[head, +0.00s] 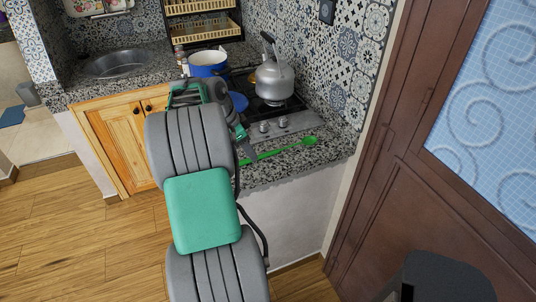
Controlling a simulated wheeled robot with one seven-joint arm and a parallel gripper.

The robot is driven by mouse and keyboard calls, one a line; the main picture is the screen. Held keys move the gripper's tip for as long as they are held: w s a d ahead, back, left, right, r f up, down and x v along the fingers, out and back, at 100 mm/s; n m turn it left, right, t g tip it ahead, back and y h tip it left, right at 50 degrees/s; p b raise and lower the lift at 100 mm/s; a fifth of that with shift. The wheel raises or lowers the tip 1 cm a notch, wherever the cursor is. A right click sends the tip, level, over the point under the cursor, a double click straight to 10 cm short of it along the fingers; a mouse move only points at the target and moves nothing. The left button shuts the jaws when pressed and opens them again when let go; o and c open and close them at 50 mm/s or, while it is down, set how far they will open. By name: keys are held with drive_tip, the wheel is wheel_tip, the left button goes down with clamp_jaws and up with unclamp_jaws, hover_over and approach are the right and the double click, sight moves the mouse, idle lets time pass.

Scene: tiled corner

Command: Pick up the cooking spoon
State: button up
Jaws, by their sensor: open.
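A green cooking spoon (287,149) lies on the speckled granite counter, in front of the stove. Its bowl is at the right and its handle runs left towards my arm. My arm hides part of this area, and I cannot tell whether the fingers touch the handle.
A grey kettle (274,82) and a blue pot (207,64) stand at the stove (281,124) behind the spoon. A metal sink (122,63) is at the left. A brown door (387,190) stands at the right. The wooden floor (75,235) at the left is clear.

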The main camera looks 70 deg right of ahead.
drive_tip(key=x, duration=0.3)
drive_tip(key=shift+d+f, duration=0.15)
drive_tip(key=shift+f, duration=0.05)
clamp_jaws()
idle(0.4)
